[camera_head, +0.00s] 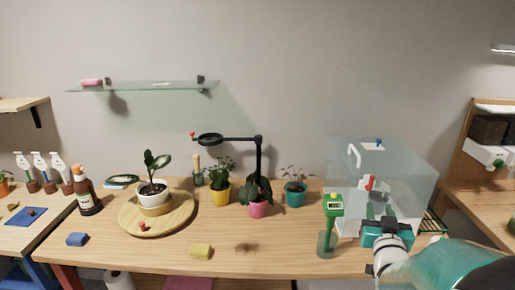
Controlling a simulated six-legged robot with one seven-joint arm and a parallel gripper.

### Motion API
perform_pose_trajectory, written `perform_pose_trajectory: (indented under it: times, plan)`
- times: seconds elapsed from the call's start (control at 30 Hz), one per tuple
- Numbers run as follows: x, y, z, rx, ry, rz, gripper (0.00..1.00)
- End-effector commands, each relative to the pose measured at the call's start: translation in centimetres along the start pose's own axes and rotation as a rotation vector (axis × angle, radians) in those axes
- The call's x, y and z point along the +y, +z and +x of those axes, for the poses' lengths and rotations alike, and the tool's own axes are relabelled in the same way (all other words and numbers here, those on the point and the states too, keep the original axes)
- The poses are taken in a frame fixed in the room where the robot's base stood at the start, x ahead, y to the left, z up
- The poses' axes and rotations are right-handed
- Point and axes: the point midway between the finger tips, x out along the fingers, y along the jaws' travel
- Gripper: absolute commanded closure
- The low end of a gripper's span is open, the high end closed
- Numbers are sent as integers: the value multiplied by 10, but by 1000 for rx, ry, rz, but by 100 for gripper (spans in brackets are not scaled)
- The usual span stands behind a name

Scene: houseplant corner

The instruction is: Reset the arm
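My arm reaches in from the lower right corner, with a teal and white body. My gripper (378,212) points away from the camera, in front of or inside a clear box (410,175) at the right of the table; I cannot tell which. The fingertips are small and blend with the box, so their gap is unclear. I see nothing clearly held. A small white and red item (369,183) shows through the box just beyond the gripper.
Potted plants, a black magnifier stand (258,155) and a round wooden tray (180,222) stand farther left. The front middle is mostly clear.

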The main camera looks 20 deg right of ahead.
Motion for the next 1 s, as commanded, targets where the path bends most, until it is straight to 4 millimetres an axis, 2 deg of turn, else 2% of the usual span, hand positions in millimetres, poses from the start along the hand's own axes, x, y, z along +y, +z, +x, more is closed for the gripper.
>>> perform_pose_trajectory:
  times: [0.17, 0.33, 0.47, 0.67, 0.8, 1.0]
  plan:
    - [-16, -2, 0, -55, -15, -1, 66]
    - [-59, -3, -12, -227, -63, -11, 66]
    - [-95, -3, -35, -386, -114, -25, 66]
    - [-145, -2, -92, -633, -213, -67, 66]
    - [-172, -3, -146, -806, -297, -113, 66]
    - [-191, -7, -224, -1019, -410, -195, 66]
